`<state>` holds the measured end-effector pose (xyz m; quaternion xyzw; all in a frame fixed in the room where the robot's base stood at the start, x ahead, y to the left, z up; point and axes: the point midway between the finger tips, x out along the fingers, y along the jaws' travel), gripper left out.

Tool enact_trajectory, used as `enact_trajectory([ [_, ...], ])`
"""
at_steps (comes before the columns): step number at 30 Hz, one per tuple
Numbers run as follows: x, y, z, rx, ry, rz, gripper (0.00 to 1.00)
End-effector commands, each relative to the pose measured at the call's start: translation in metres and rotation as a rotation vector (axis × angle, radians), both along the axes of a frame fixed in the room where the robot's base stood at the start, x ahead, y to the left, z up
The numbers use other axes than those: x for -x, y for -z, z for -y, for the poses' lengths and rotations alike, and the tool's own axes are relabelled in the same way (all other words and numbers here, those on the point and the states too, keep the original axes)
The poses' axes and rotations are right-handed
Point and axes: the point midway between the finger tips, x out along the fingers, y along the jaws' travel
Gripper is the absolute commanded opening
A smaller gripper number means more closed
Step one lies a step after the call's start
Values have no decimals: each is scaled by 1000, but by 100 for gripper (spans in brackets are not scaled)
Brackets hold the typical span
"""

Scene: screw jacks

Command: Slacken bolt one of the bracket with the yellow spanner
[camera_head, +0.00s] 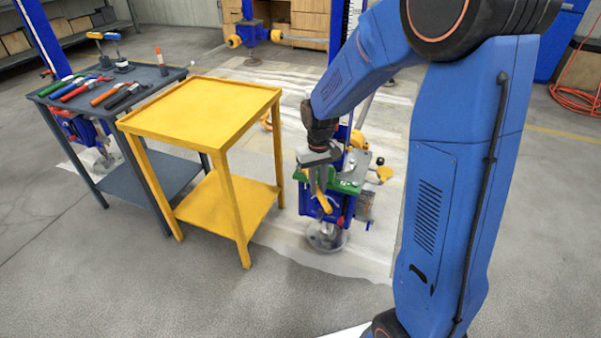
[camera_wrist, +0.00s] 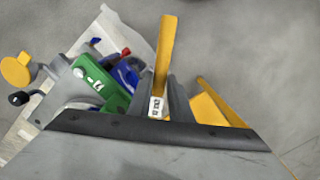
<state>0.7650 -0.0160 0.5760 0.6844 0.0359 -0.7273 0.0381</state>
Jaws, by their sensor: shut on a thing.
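My gripper (camera_head: 320,188) is shut on the yellow spanner (camera_head: 324,204), beside the green bracket (camera_head: 347,186) on the blue screw jack (camera_head: 340,208). In the wrist view the yellow spanner (camera_wrist: 167,50) sticks up from between the grey fingers (camera_wrist: 165,100), with a small white label near the grip. The green bracket (camera_wrist: 112,98) lies just left of the fingers there, with small pale bolt heads on it. I cannot tell which is bolt one, and I cannot see the spanner seated on a bolt.
A yellow table (camera_head: 200,105) with an empty top stands left of the jack. A dark table (camera_head: 75,100) beyond it carries several coloured-handled tools. Another jack (camera_head: 251,38) stands at the back. Yellow knobs (camera_wrist: 16,70) stick out beside the bracket. Open floor lies in front.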

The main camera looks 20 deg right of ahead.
Motion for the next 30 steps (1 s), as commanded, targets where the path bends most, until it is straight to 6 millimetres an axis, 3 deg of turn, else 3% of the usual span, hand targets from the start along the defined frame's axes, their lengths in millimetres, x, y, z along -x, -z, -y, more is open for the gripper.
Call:
enact_trajectory([
  [18,62,-14,6,0,0,1,0],
  [30,66,-15,7,0,0,1,0],
])
